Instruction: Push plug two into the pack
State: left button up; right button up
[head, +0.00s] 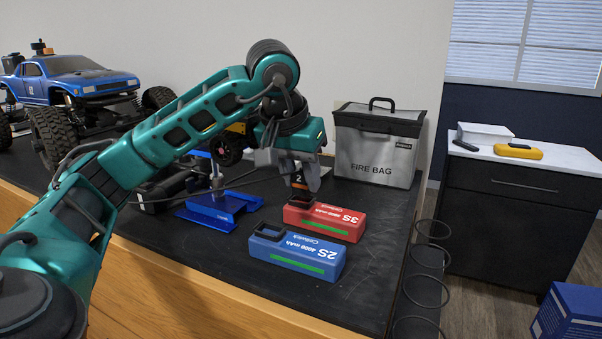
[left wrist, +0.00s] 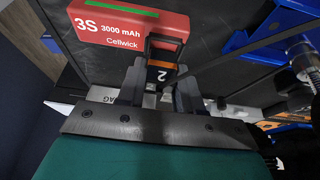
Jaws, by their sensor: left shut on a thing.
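My left gripper (head: 298,184) is shut on plug two (head: 298,182), a dark plug with an orange band marked 2. In the left wrist view the plug (left wrist: 162,73) sits between the fingers (left wrist: 160,88), close to the open socket of the red 3S pack (left wrist: 125,25). I cannot tell whether its tip has entered the socket. In the head view the red 3S pack (head: 325,222) lies on the dark mat just below the gripper. The blue 2S pack (head: 297,254) lies in front of it. My right gripper is not in view.
A blue metal stand (head: 222,207) is left of the packs, with a black cable (head: 240,184) nearby. A grey fire bag (head: 375,145) stands behind. A blue crawler truck (head: 75,80) is at the back left. Black rings (head: 430,260) line the right bench edge.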

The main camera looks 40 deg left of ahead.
pick_arm(q)
jog(key=shift+f+b, duration=0.5)
jog(key=shift+f, duration=0.3)
jog(key=o, duration=1.2)
jog(key=shift+s, duration=0.1)
jog(key=p+v, duration=0.1)
jog(key=v, duration=0.6)
jog(key=shift+r, duration=0.4)
jog(key=p, duration=0.4)
send_near(300, 173)
jog(key=shift+s+r, duration=0.3)
jog(key=shift+r, duration=0.2)
